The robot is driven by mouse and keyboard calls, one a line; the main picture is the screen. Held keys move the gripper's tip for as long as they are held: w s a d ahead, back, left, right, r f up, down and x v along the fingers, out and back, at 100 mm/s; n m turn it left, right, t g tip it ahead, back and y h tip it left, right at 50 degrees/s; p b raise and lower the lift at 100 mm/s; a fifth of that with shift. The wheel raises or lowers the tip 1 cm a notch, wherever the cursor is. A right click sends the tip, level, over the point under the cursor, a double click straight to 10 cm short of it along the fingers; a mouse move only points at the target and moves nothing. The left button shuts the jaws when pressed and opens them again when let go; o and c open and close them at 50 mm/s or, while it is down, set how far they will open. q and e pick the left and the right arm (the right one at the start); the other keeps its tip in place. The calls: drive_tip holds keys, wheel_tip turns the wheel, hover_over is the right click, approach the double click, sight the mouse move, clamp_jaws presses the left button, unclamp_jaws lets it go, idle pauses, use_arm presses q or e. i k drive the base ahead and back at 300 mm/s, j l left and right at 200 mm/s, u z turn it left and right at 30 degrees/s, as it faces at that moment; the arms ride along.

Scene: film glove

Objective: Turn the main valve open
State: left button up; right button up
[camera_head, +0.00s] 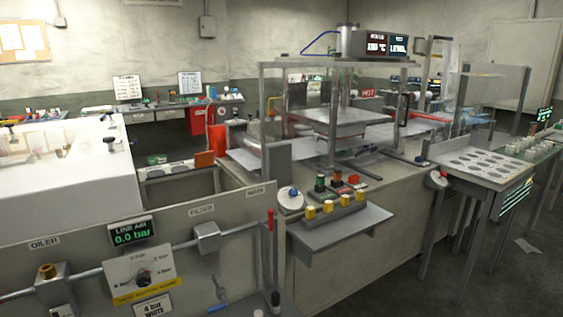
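A panel (160,227) stands at the lower left with a grey pipe (95,272) across it. Labels on it read OILER and FILTER, and a third label (258,191) at its right end is too small to read surely. Beside that label a red handle (270,220) stands upright near the pipe's right end; it may be the main valve's lever. A green display (133,231) reads LINE AIR 0.0 bar. A dial plate (142,277) with a dark knob sits below the pipe line. Neither of my grippers is in view.
A table with round recesses (470,165) is at the right. Open floor (400,285) lies at the lower right.

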sight(270, 227)
drive_tip(key=i+l+u, duration=0.1)
drive_tip(key=u, duration=0.9)
drive_tip(key=i+l+u, duration=0.2)
drive_tip(key=l+u, duration=0.2)
drive_tip(key=l, duration=0.2)
drive_tip(key=l+u, duration=0.4)
drive_tip(key=l, duration=0.25)
drive_tip(key=l+u, duration=0.35)
drive_tip(key=l, duration=0.35)
drive_tip(key=i, duration=0.05)
